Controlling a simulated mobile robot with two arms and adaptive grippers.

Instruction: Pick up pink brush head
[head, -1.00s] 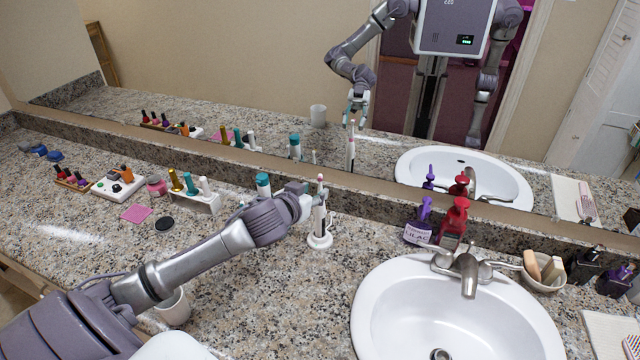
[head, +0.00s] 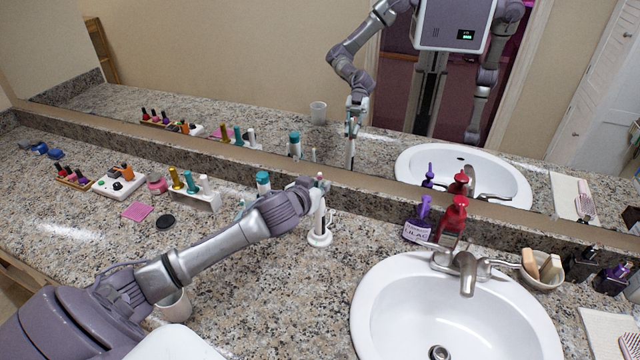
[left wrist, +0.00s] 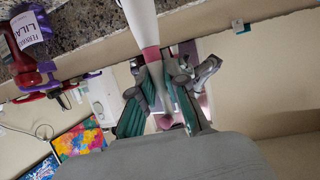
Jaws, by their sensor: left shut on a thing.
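The pink brush head (head: 320,177) sits on top of a white electric toothbrush (head: 320,228) that stands upright on its round base on the granite counter. My left gripper (head: 317,188) reaches it from the left, and my own wrist hides part of the contact. In the left wrist view the teal fingers of my left gripper (left wrist: 160,100) are closed around the brush head (left wrist: 153,68), with its pink collar against the white handle (left wrist: 140,22). My right gripper is not directly in view.
A sink (head: 455,310) lies to the right, with a purple lilac bottle (head: 418,222) and a red dispenser (head: 453,216) behind it. A bottle rack (head: 198,197) stands to the left. A cup (head: 174,304) is beneath my left arm. A mirror runs along the back.

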